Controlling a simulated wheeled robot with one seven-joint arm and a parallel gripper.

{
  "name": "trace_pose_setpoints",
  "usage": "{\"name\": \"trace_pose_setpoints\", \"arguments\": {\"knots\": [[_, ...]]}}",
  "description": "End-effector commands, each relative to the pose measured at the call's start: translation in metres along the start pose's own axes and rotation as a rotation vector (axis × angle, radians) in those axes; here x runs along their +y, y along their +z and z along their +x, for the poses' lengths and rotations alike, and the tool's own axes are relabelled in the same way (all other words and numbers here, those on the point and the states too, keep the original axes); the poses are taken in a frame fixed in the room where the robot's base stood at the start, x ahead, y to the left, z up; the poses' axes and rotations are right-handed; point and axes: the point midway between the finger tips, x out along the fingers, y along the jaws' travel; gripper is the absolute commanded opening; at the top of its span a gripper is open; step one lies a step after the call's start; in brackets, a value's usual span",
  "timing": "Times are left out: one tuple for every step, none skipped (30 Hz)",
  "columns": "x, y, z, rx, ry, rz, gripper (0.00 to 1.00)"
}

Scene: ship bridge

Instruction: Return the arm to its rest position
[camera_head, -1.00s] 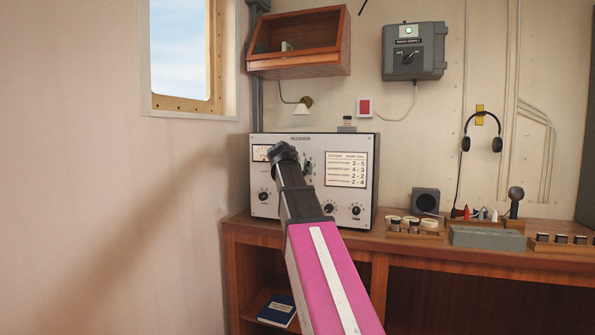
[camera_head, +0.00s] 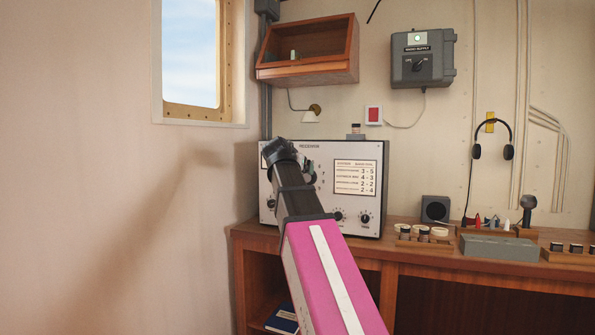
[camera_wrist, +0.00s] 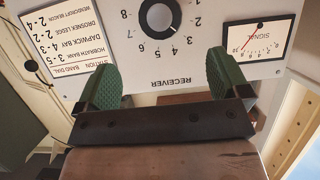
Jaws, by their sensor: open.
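My pink arm reaches up from the bottom of the head view toward the receiver (camera_head: 345,215), a white-fronted box with dials and a printed table. The wrist end hides part of its left front. My gripper (camera_wrist: 165,85) shows upside down in the wrist view, with two green textured fingers set wide apart and nothing between them. The receiver's front (camera_wrist: 205,70) lies beyond the fingers, with a black knob (camera_wrist: 157,17) and a signal meter (camera_wrist: 258,45). I cannot tell the exact gap between fingertips and panel.
The wooden desk (camera_head: 340,250) carries a speaker (camera_head: 435,209), small jars in a tray (camera_head: 425,243) and a grey box (camera_head: 498,247). An open wall cabinet (camera_head: 308,75) and a power supply box (camera_head: 422,58) hang above. The wall at left is bare below the window (camera_head: 190,52).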

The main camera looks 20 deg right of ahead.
Motion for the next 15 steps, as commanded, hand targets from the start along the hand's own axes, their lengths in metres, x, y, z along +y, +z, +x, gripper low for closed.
{"name": "trace_pose_setpoints", "arguments": {"knots": [[0.0,0.0,0.0,0.0,0.0,0.0,0.94],[0.0,0.001,0.001,-0.001,0.0,-0.001,0.94],[0.0,0.003,0.002,-0.004,-0.001,-0.003,0.94],[-0.001,0.006,0.003,-0.009,-0.001,-0.006,0.94],[-0.001,0.01,0.005,-0.016,-0.002,-0.011,0.94],[-0.003,0.018,0.009,-0.028,-0.004,-0.02,0.94],[-0.004,0.025,0.013,-0.04,-0.005,-0.028,0.94],[-0.004,0.034,0.017,-0.053,-0.007,-0.037,0.94],[-0.006,0.048,0.024,-0.076,-0.011,-0.052,0.94],[-0.008,0.059,0.029,-0.094,-0.014,-0.065,0.94],[-0.009,0.07,0.034,-0.113,-0.018,-0.077,0.94],[-0.011,0.087,0.041,-0.14,-0.023,-0.095,0.94],[-0.012,0.1,0.046,-0.16,-0.027,-0.109,0.94],[-0.013,0.112,0.051,-0.179,-0.032,-0.121,0.94],[-0.014,0.128,0.057,-0.206,-0.037,-0.14,0.94]]}}
